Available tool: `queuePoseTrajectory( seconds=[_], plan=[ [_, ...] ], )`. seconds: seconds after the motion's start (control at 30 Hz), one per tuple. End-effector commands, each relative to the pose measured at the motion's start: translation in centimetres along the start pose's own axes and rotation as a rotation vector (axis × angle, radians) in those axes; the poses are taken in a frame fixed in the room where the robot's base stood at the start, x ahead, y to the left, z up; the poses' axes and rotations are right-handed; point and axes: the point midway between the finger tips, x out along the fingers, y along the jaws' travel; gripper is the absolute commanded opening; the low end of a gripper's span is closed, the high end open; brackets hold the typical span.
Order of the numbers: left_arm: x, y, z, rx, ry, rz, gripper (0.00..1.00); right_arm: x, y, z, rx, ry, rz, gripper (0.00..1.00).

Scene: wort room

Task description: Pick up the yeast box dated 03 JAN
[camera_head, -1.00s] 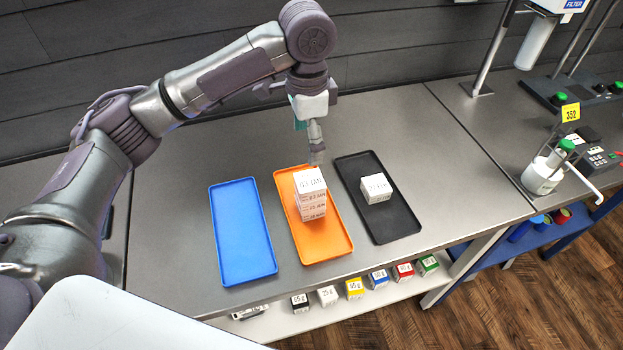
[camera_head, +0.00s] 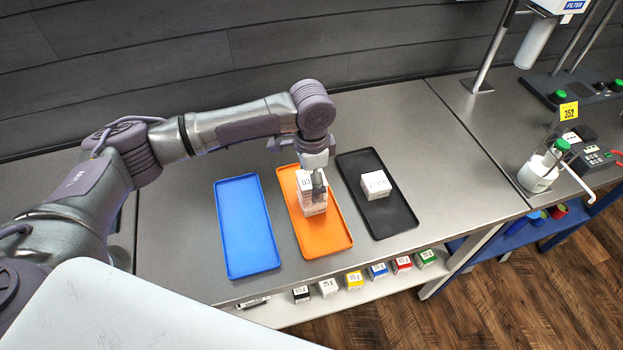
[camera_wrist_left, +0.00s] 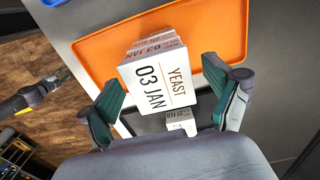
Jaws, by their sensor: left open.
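The yeast box dated 03 JAN (camera_wrist_left: 160,77) is white and shows its "YEAST 03 JAN" face in the left wrist view. In the head view the white box stack (camera_head: 307,178) stands on the orange tray (camera_head: 335,233), partly hidden by my gripper. Another white box dated JAN is just behind the top box in the wrist view. My left gripper (camera_head: 317,193) is over the stack. In the wrist view its open green-padded fingers (camera_wrist_left: 165,103) stand on either side of the box, with gaps visible.
A black tray (camera_head: 398,219) with one white box (camera_head: 375,185) lies to the right, and an empty blue tray (camera_head: 247,230) to the left. Several small labelled boxes sit on the lower shelf (camera_head: 345,297). A bottle (camera_head: 541,172) stands at the right.

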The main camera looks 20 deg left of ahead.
Motion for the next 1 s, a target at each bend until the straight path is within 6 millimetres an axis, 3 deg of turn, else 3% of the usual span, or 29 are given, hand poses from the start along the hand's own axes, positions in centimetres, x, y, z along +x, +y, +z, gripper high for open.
queuePoseTrajectory(
  seconds=[0.13,0.53,0.83,1.0],
  plan=[
    [0.0,0.0,0.0,0.001,0.0,0.0,0.9,0.1,0.0,0.0,0.0,0.0,0.0,0.4],
    [0.0,0.0,0.0,0.0,0.0,0.0,0.23,0.0,-0.1,0.1,0.0,-0.002,-0.001,0.4],
    [-0.3,0.0,-0.1,0.0,0.001,-0.001,0.23,0.2,-0.2,0.2,0.0,-0.003,-0.003,0.4],
    [-1.6,-0.1,-0.1,0.001,0.004,-0.003,0.23,0.8,-0.3,0.3,0.0,-0.003,-0.004,0.4]
  ],
)
